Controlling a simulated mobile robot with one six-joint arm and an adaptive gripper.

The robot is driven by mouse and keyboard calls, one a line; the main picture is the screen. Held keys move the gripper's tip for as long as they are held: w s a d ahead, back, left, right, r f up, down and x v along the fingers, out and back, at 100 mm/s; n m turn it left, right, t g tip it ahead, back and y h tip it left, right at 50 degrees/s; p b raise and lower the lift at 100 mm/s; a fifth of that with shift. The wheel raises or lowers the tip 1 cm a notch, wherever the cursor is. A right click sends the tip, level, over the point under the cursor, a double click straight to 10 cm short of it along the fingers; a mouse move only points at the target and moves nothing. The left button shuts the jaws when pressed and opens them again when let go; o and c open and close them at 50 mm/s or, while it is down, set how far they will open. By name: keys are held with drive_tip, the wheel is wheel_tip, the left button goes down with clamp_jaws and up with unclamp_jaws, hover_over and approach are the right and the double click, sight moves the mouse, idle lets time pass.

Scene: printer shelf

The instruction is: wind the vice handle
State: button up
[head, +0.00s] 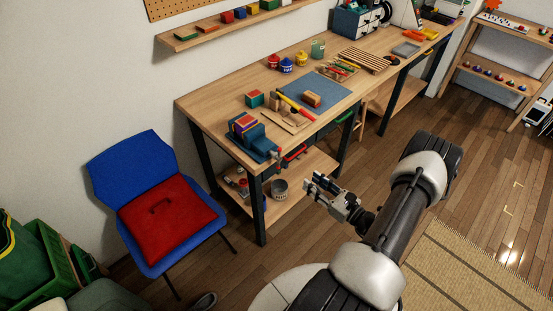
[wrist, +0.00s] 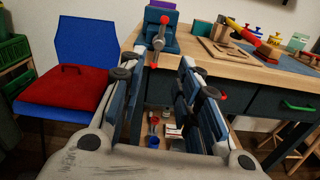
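The blue vice (head: 262,150) is mounted at the near left corner of the wooden workbench (head: 215,112), with a red and purple block in its jaws. In the wrist view the vice (wrist: 172,42) is ahead, near top centre. Its handle (wrist: 158,42) is a grey bar with red ball ends, nearly upright and slightly tilted, on the vice's front. My gripper (head: 318,190) is in front of the bench, apart from the vice. In the wrist view my gripper (wrist: 160,80) is open and empty, its fingers spread either side below the handle, not touching it.
A blue chair (head: 125,165) with a red cushion (head: 168,220) stands left of the bench. The bench top holds a blue mat (head: 328,88), a wooden board and small pots. A lower shelf (head: 285,205) holds a grey pot.

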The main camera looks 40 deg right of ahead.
sight(281, 158)
drive_tip(key=w, duration=0.5)
drive_tip(key=w+a+b, duration=0.1)
drive_tip(key=w, duration=0.5)
drive_tip(key=w+b, duration=0.1)
drive_tip(key=w, duration=0.4)
drive_tip(key=shift+w+a, duration=0.15)
drive_tip(key=shift+w, duration=0.25)
drive_tip(key=shift+c, duration=0.6)
clamp_jaws()
